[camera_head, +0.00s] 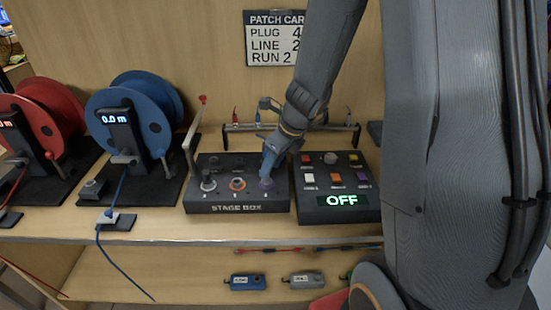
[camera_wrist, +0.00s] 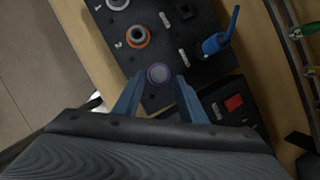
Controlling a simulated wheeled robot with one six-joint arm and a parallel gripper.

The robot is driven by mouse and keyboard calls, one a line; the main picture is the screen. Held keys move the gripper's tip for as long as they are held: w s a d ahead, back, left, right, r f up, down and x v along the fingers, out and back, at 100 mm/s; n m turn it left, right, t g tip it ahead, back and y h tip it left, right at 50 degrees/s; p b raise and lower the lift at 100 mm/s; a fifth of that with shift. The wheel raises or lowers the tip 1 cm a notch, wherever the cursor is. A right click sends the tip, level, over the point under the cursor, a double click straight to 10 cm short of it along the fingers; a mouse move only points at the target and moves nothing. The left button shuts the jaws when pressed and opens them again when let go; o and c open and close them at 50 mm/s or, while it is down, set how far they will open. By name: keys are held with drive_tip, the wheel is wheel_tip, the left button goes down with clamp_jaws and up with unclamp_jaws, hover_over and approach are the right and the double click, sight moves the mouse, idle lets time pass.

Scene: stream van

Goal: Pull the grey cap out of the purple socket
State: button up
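The purple socket (camera_head: 266,184) is the right one of three sockets on the black stage box (camera_head: 236,207). In the wrist view it shows as a purple ring (camera_wrist: 148,79) with the round grey cap (camera_wrist: 159,73) inside it. My gripper (camera_wrist: 159,79) is open, with one blue finger on each side of the cap. I cannot tell whether the fingers touch the cap. In the head view my gripper (camera_head: 267,171) points down at the purple socket and partly hides it; the cap cannot be made out there.
An orange socket (camera_head: 238,184) and a grey socket (camera_head: 208,183) lie to the left. A button box (camera_head: 336,214) reading OFF stands close at the right. A rack (camera_head: 230,128) with hanging plugs is behind. Blue (camera_head: 155,128) and red cable reels stand at left.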

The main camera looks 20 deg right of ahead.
drive_tip(key=shift+b+x, duration=0.35)
drive_tip(key=shift+x, duration=1.3)
clamp_jaws()
